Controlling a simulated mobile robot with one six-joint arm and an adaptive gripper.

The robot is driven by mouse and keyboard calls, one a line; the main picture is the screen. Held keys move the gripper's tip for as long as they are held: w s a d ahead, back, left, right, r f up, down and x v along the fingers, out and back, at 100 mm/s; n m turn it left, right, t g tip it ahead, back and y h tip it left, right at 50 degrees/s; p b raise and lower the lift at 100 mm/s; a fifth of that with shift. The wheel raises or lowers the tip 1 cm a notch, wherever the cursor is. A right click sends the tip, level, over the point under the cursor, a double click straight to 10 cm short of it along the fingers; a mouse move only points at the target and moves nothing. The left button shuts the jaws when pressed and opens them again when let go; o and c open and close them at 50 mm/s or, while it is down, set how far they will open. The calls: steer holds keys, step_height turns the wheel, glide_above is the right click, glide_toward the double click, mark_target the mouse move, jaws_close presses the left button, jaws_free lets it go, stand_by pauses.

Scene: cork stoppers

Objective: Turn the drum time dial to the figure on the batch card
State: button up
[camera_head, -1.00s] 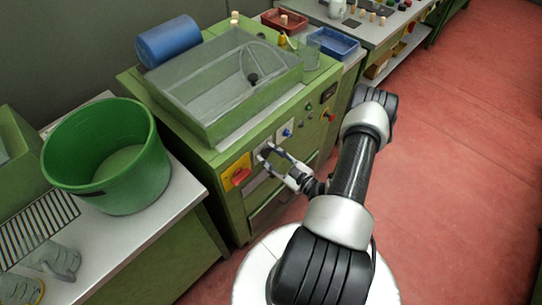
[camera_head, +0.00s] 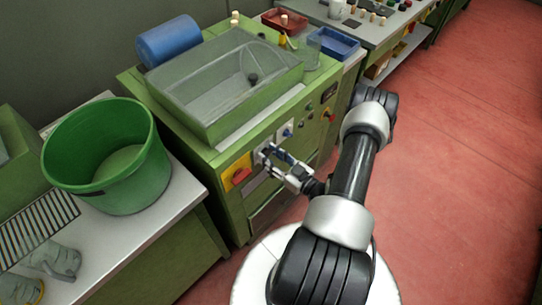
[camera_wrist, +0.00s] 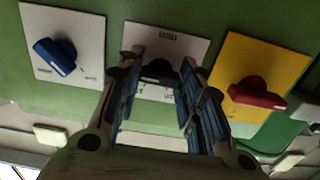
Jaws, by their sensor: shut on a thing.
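The drum time dial is a dark knob (camera_wrist: 158,70) on a white plate (camera_wrist: 190,46), in the middle of the wrist view. The plate's markings look upside down and are too small to read. My gripper (camera_wrist: 157,82) is shut on the knob, one finger on each side, and partly hides it and the lower markings. In the head view my gripper (camera_head: 268,155) is at the front of the green machine (camera_head: 232,190), covering most of the dial. I cannot make out a batch card in either view.
A blue knob (camera_wrist: 56,56) on a white plate and a red switch (camera_wrist: 256,94) on a yellow plate flank the dial closely. A clear-walled tank (camera_head: 215,95) tops the machine. A green tub (camera_head: 110,160) stands on the left bench. Red floor is clear at right.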

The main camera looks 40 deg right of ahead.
steer(key=o, duration=1.1)
steer(key=shift+c, duration=0.2)
steer(key=s, duration=1.2)
steer(key=shift+d, duration=0.45)
